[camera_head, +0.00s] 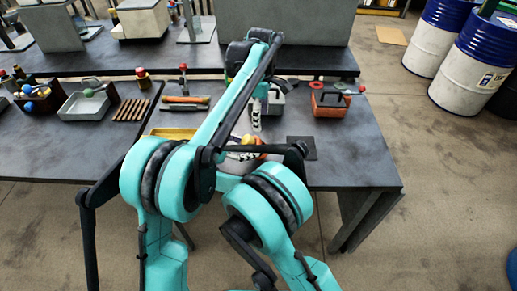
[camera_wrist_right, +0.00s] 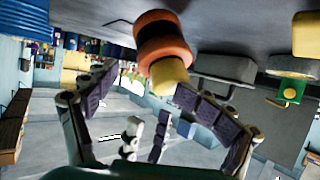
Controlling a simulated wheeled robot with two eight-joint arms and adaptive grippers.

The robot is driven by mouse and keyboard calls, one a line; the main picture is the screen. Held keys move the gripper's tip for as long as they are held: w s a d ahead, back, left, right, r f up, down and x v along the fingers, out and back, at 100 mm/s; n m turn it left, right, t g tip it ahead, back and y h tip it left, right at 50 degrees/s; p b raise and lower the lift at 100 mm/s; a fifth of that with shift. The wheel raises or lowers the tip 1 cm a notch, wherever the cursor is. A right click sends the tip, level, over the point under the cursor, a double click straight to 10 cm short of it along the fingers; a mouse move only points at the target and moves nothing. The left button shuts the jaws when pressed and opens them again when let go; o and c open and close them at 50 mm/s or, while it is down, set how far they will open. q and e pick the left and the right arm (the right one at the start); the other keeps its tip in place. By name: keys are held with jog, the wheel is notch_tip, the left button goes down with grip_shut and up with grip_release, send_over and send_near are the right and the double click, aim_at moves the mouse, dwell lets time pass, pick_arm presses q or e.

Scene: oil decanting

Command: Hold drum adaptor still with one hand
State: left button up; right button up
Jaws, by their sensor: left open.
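The drum adaptor, an orange ringed piece with a yellow end (camera_wrist_right: 165,50), shows large at the top of the right wrist view. In the head view a small orange and yellow patch (camera_head: 248,141) shows by the right hand, partly hidden by my arms. My right gripper (camera_wrist_right: 144,78) has its fingers spread, with the yellow end between them, closer to the right-hand finger. I see no clear grip on it. My left gripper (camera_head: 256,118) hangs open over the table behind the orange and yellow patch. Its fingers (camera_wrist_right: 146,138) also show farther off in the right wrist view.
Blue and white drums (camera_head: 475,65) stand on the floor.

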jog(key=shift+w+f, duration=0.3)
pick_arm(q)
jog(key=shift+d+f, duration=0.1)
jog(key=shift+d, duration=0.05)
pick_arm(e)
jog(key=x, duration=0.7)
jog(key=shift+d+r, duration=0.1)
jog(key=shift+d, duration=0.05)
jog(key=c, duration=1.8)
pick_arm(q)
notch_tip(320, 180, up, 4)
jog(key=d+m, duration=0.1)
jog(key=m, duration=0.7)
jog(key=shift+m, duration=0.3)
notch_tip(320, 180, down, 12)
jog(key=shift+w+r, duration=0.1)
jog(key=c, duration=1.4)
